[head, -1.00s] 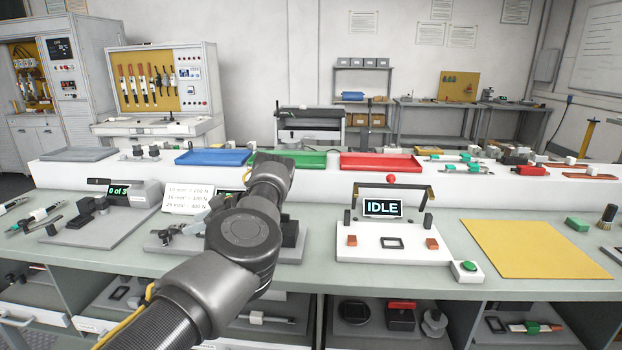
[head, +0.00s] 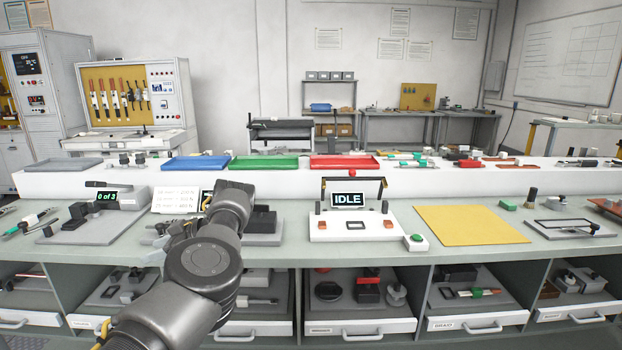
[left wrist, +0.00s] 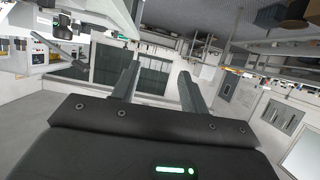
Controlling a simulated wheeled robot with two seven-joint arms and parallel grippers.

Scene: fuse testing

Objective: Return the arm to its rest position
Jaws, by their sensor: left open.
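My left arm (head: 205,258) comes into the head view from the bottom left, bent above the front of the workbench (head: 270,240). The room behind the fingers looks tilted, with the floor and walls showing. My right gripper is in neither view.
The test fixture (head: 364,228) reading IDLE stands right of my arm, with a green button (head: 416,241) beside it. A yellow mat (head: 470,224) lies clear further right. Blue (head: 196,163), green (head: 264,163) and red (head: 345,163) trays line the raised shelf. Drawers (head: 360,327) sit below.

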